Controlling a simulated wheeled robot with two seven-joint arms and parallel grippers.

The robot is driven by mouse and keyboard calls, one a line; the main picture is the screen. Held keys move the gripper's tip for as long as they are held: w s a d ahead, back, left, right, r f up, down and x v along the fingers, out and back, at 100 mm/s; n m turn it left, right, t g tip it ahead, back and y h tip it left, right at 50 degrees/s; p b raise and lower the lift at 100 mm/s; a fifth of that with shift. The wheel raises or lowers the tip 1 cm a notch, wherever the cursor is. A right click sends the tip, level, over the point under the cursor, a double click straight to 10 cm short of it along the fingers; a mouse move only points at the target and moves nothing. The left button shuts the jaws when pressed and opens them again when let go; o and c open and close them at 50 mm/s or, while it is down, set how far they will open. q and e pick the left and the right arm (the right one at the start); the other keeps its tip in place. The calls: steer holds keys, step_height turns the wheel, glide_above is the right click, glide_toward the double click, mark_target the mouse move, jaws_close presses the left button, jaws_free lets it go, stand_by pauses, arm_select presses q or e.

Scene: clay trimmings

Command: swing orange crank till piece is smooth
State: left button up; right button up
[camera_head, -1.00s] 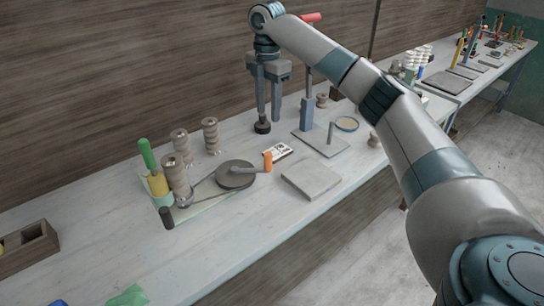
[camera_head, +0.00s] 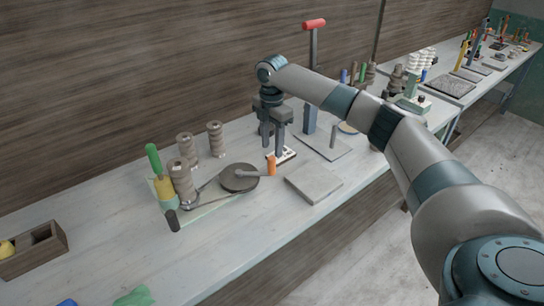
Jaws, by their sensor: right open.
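The orange crank (camera_head: 271,166) stands upright at the end of a short arm on a dark grey round wheel (camera_head: 239,178). The wheel sits on a pale green base (camera_head: 212,207) with a belt running to a small pulley near the spools. My right gripper (camera_head: 272,147) points down, open and empty, just behind and above the orange crank. Its fingers overlap the white card behind the crank, and I cannot tell whether they touch anything. No clay piece can be made out clearly on the wheel. My left gripper is not in view.
Several thread-like spools (camera_head: 187,148), a green-handled tool (camera_head: 153,160) and a dark peg (camera_head: 172,220) stand on the left. A grey slab (camera_head: 313,183) lies right of the crank. A tall red-handled press (camera_head: 313,70) stands behind. A wooden box (camera_head: 33,248) is at far left.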

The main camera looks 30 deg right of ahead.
mark_target(272, 157)
step_height(272, 157, down, 6)
steer(key=shift+f+p, duration=0.25)
steer(key=shift+p, duration=0.5)
jaws_close()
